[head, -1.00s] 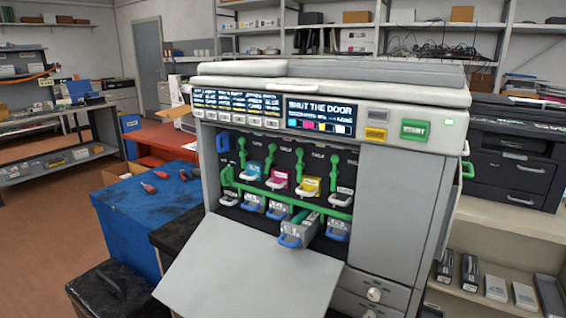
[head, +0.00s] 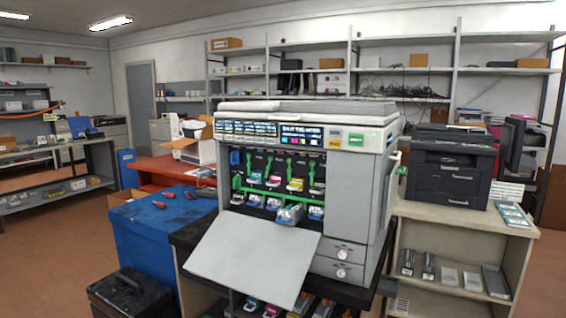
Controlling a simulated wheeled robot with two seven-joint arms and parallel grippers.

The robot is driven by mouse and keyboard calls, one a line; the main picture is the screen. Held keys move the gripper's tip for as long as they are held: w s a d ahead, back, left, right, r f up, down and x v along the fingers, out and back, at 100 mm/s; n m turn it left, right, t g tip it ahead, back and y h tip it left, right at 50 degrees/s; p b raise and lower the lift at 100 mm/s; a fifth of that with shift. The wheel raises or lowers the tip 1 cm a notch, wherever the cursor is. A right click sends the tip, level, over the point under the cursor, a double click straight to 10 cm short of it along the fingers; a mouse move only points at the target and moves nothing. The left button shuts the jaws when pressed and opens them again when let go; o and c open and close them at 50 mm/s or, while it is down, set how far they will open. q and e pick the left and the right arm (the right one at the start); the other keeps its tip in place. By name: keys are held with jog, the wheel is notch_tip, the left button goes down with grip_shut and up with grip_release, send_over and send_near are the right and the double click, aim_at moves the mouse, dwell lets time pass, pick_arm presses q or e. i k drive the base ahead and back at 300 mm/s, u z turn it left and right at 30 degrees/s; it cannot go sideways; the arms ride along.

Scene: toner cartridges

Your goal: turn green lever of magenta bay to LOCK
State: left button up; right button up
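The grey printer (head: 355,190) stands in the middle with its front door (head: 250,258) folded down and open. Inside is a row of bays with cyan (head: 253,178), magenta (head: 274,180), yellow (head: 295,184) and black cartridges, each with a light handle. The magenta bay's green lever (head: 268,165) stands roughly upright, just above and left of the magenta cartridge. Its lock marking is too small to read. Similar green levers stand at the other bays. A green bar (head: 270,195) runs below the cartridges. Neither gripper is in view.
Below the bar, one blue-handled grey unit (head: 290,214) sticks out past its neighbours. A blue-topped bench (head: 160,215) with red-handled tools stands left, a black box (head: 130,293) before it. A black printer (head: 452,168) sits on a shelf unit at right. Floor is free at far left.

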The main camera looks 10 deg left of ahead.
aim_at(270, 158)
jog(key=z, duration=0.75)
jog(key=i, duration=1.6)
jog(key=u, duration=0.55)
